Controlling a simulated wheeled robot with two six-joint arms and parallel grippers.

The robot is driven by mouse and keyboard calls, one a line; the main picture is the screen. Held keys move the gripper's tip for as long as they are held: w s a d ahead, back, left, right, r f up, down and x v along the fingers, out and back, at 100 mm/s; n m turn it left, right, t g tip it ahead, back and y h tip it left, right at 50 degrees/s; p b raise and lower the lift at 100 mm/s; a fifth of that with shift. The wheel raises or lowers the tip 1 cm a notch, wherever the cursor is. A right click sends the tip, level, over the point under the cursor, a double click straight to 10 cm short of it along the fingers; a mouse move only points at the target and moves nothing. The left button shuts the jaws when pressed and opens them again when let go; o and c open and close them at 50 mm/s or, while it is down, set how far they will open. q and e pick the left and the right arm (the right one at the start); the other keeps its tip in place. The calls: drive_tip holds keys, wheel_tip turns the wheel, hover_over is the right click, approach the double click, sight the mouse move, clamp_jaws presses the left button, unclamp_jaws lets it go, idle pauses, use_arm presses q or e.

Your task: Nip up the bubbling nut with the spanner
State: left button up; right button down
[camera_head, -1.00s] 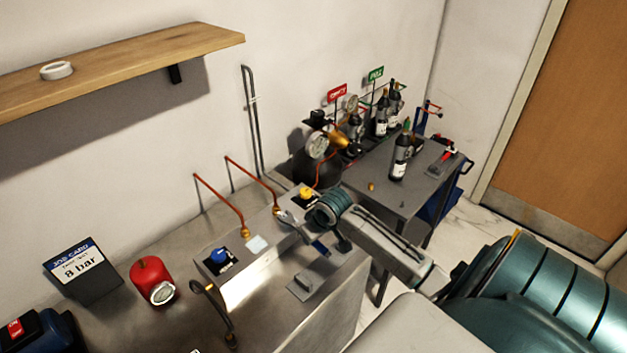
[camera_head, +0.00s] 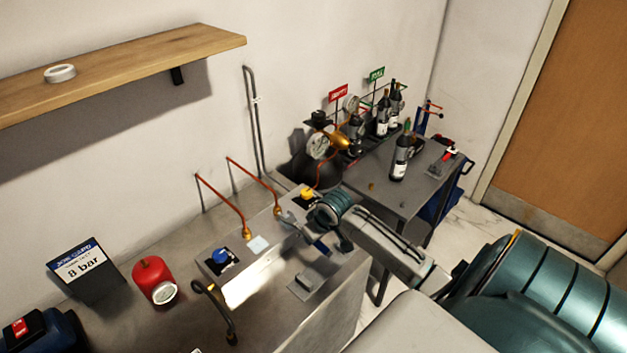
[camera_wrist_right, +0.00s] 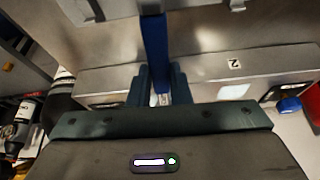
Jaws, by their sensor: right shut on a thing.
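My right gripper (camera_head: 322,236) is shut on a spanner, which has a blue handle (camera_head: 321,245) and a grey metal head (camera_head: 290,217). In the right wrist view the blue handle (camera_wrist_right: 155,45) runs up from between the dark fingers (camera_wrist_right: 162,88). The spanner head is close beside the brass nut (camera_head: 277,211) at the foot of the right copper pipe. I cannot tell whether it is seated on the nut. A second brass nut (camera_head: 246,232) is at the foot of the left pipe. No bubbles can be made out on either nut. My left gripper is out of view.
A red canister (camera_head: 153,280) and an "8 bar" card (camera_head: 84,268) stand left.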

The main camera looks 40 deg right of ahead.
drive_tip(key=shift+w, duration=0.15)
drive_tip(key=shift+w, duration=1)
drive_tip(key=c, duration=2.1)
unclamp_jaws()
drive_tip(key=shift+w, duration=1)
drive_tip(key=shift+a, duration=0.1)
clamp_jaws()
drive_tip(key=shift+w+a+m+h+p, duration=0.1)
drive_tip(key=shift+a+m+h+p, duration=0.2)
drive_tip(key=shift+a+m, duration=0.4)
drive_tip(key=shift+d+n+y, duration=0.4)
drive_tip(key=shift+d+n, duration=0.5)
drive_tip(key=shift+d, duration=0.15)
